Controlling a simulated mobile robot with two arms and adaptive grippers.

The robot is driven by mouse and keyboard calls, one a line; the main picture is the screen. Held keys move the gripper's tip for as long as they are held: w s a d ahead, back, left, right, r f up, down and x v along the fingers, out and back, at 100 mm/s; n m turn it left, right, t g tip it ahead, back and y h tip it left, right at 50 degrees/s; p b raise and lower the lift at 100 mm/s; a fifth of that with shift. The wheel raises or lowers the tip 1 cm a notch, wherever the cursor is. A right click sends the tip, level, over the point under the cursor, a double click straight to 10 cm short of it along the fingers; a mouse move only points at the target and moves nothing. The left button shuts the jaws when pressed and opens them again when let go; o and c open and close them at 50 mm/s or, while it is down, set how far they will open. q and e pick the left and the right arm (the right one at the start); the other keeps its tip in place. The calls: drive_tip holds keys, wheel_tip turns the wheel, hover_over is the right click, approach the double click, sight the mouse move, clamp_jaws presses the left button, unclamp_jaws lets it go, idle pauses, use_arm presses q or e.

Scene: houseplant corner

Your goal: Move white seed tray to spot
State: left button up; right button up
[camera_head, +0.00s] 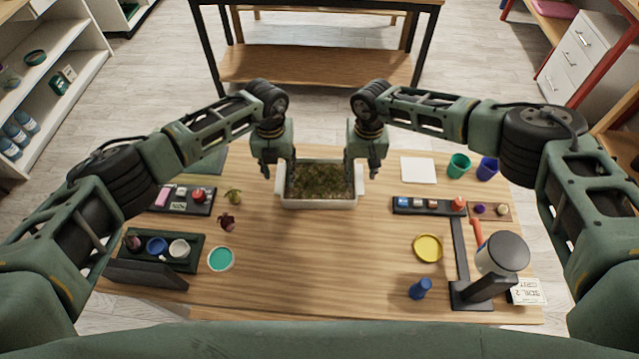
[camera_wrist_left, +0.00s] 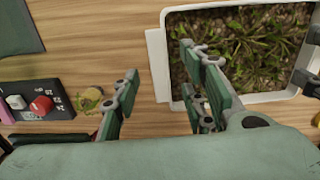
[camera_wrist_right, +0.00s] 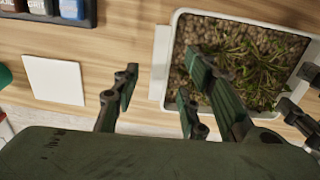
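The white seed tray (camera_head: 318,204), filled with brown soil and green sprouts, stands at the far middle of the wooden table. My left gripper (camera_head: 279,170) is at its left end, fingers open. In the left wrist view, the tray's end lip (camera_wrist_left: 157,65) lies between the spread fingers (camera_wrist_left: 160,95). My right gripper (camera_head: 365,168) is at the right end, also open. In the right wrist view, the other end lip (camera_wrist_right: 160,60) lies between its fingers (camera_wrist_right: 160,95). I cannot tell whether any finger touches the tray. No spot is clearly marked; a flat white square (camera_head: 418,169) lies right of the tray.
Dark trays with small items (camera_head: 180,200) and cups (camera_head: 195,250) are at left. A teal-topped round container (camera_head: 221,259) and yellow dish (camera_head: 428,248) lie nearer. Cups (camera_head: 459,166) and a dark stand (camera_head: 470,293) are at right. The table's middle is clear.

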use_arm(q)
drive_tip(key=shift+f, duration=1.1)
use_arm(e)
drive_tip(key=shift+f, duration=1.1)
use_arm(q)
drive_tip(key=shift+c, duration=0.6)
use_arm(e)
drive_tip(key=shift+c, duration=0.6)
use_arm(q)
clamp_jaws()
use_arm(e)
clamp_jaws()
